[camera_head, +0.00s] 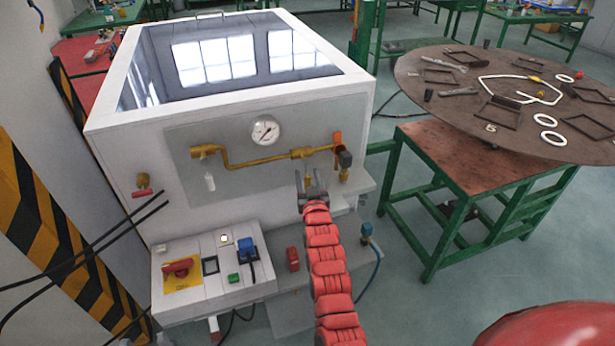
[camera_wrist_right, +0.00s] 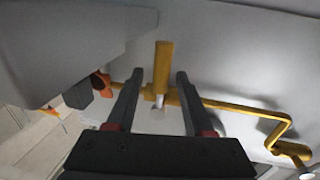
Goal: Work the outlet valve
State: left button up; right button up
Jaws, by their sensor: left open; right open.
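A brass pipe (camera_head: 262,162) runs across the front panel of the white cabinet. At its right end is a valve with an orange handle (camera_head: 338,139) and a dark block (camera_head: 346,159). A second valve with a red handle (camera_head: 143,194) sits at the lower left of the panel; which is the outlet valve is not marked. My right gripper (camera_head: 311,180) is open and empty, just below the pipe and left of the orange handle. In the right wrist view a brass stub (camera_wrist_right: 163,65) shows between the open fingers (camera_wrist_right: 160,78); contact cannot be told. My left gripper is out of view.
A pressure gauge (camera_head: 265,130) sits above the pipe. A control box (camera_head: 205,275) with a red switch stands below left. A round table (camera_head: 470,110) with loose parts stands at right. Dark cables cross at lower left.

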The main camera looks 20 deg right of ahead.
grip_shut()
dwell(1.4)
